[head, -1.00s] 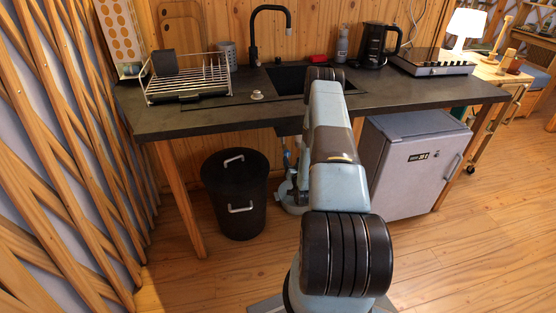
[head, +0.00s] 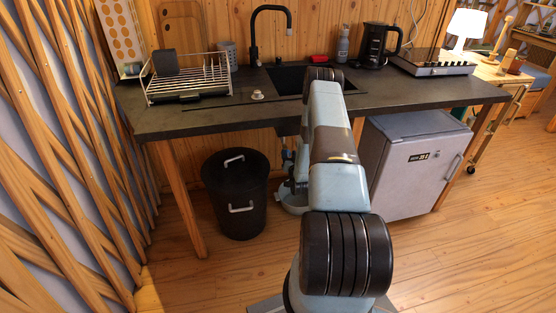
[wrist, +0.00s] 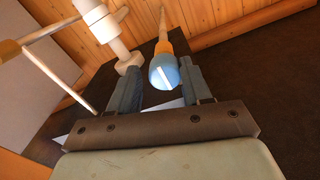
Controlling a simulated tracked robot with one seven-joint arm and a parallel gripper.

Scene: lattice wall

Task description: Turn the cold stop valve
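The cold stop valve has a round blue knob (wrist: 165,73) with a white stripe, on a brass-coloured stem in the wrist view. My gripper (wrist: 160,82) is open, with one finger on each side of the knob. The right finger looks very near the knob or touching it; a small gap seems to show at the left finger. In the head view my gripper (head: 288,152) is small and dark under the counter, partly behind my arm, and I cannot make out the blue knob there.
White pipe fittings (wrist: 103,25) and a brass-coloured pipe (wrist: 50,38) lie left of the knob in the wrist view. The counter (head: 390,98) is overhead. A black bin (head: 236,190) stands left and a grey fridge (head: 405,165) right of my arm.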

